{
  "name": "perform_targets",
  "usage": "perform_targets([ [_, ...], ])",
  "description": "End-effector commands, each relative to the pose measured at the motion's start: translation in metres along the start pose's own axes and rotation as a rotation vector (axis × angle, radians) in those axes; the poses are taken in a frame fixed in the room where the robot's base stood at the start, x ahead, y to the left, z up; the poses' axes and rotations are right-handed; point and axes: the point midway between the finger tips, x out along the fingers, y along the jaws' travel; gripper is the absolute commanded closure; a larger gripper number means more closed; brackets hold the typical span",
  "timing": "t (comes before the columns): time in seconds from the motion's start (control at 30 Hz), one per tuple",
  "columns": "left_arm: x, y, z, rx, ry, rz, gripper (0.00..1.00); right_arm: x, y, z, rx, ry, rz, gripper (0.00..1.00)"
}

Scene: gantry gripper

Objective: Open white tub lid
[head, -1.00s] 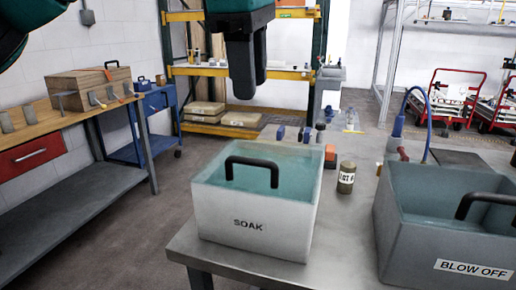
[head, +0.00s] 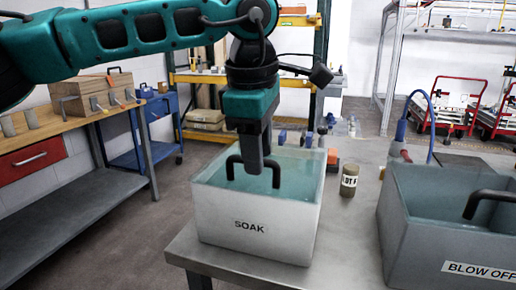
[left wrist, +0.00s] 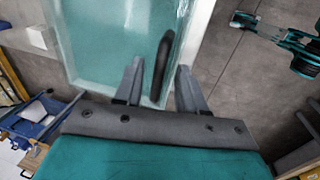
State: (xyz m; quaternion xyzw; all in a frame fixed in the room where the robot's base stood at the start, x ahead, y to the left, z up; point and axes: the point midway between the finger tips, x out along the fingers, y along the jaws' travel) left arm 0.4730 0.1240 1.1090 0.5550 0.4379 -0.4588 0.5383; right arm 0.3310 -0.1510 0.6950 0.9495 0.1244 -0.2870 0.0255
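The white tub (head: 250,226) marked SOAK stands on the metal table. Its pale teal top (head: 215,178) carries a black arched handle (head: 231,168), which is upright. My left gripper (head: 251,170) points down over the tub, its fingers overlapping the handle in the head view. In the left wrist view the two fingers (left wrist: 160,66) are spread, and the black handle (left wrist: 162,55) shows between them, with gaps on both sides. I cannot tell how far the fingertips are from the handle in depth.
A grey tub (head: 430,230) marked BLOW OFF stands to the right on the same table (head: 345,250). A blue hose (head: 411,115) rises behind the grey tub.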

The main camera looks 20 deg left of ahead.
Motion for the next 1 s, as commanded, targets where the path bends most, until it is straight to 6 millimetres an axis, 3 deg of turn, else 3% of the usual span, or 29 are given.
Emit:
perform_targets([
  [0.13, -0.0001, -0.0001, -0.0001, 0.0, 0.0, 0.0, 0.62, -0.0002, 0.0003, 0.0001, 0.0, 0.0, 0.001, 0.6],
  [0.53, -0.0004, -0.0001, 0.0001, 0.0, 0.0, 0.0, 1.0, -0.0019, 0.0009, 0.004, 0.002, -0.009, 0.003, 0.6],
  [1.0, -0.0007, -0.0001, 0.0002, 0.0, 0.0, -0.001, 1.0, -0.002, 0.0013, 0.0044, 0.002, -0.01, 0.003, 0.6],
])
